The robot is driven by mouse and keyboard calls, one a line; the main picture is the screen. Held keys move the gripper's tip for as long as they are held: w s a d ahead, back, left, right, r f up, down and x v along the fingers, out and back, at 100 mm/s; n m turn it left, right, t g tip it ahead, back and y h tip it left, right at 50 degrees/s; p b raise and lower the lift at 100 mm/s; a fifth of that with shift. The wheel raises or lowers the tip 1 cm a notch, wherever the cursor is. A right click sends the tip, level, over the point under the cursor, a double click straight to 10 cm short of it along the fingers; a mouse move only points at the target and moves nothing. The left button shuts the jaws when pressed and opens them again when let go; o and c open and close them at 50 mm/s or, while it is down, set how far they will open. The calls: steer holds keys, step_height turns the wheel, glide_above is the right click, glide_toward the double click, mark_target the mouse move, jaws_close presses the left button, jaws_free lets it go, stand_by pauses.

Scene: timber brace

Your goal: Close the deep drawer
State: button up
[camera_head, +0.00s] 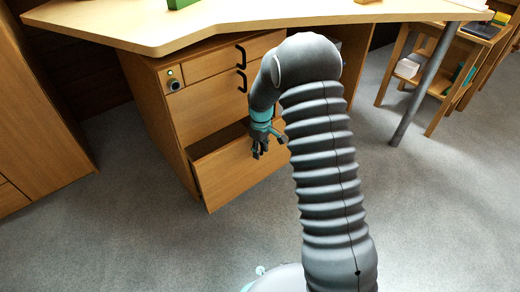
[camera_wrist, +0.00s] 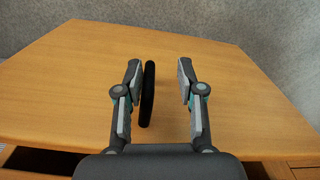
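The deep drawer (camera_head: 232,178) is the lowest of the wooden desk cabinet. It stands pulled out, with its dark inside showing behind the front panel. My gripper (camera_head: 261,150) is at the upper right part of the drawer front and points down. In the wrist view my gripper (camera_wrist: 158,68) is open, its two fingers apart above a wide wooden panel (camera_wrist: 225,75). A black bar handle (camera_wrist: 147,95) lies between the fingers, close to the left finger. I cannot tell whether it touches. In the head view my gripper and arm hide the deep drawer's handle.
The upper drawers (camera_head: 215,100) look shut and carry black handles (camera_head: 241,80). The desk top (camera_head: 200,25) overhangs the cabinet. A grey desk leg (camera_head: 424,85) and a wooden shelf (camera_head: 440,85) stand at right, a wooden cabinet (camera_head: 40,120) at left.

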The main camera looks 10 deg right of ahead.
step_height(320, 180, up, 12)
steer(key=shift+d, duration=0.45)
stand_by(0.4)
steer(key=shift+w, duration=0.1)
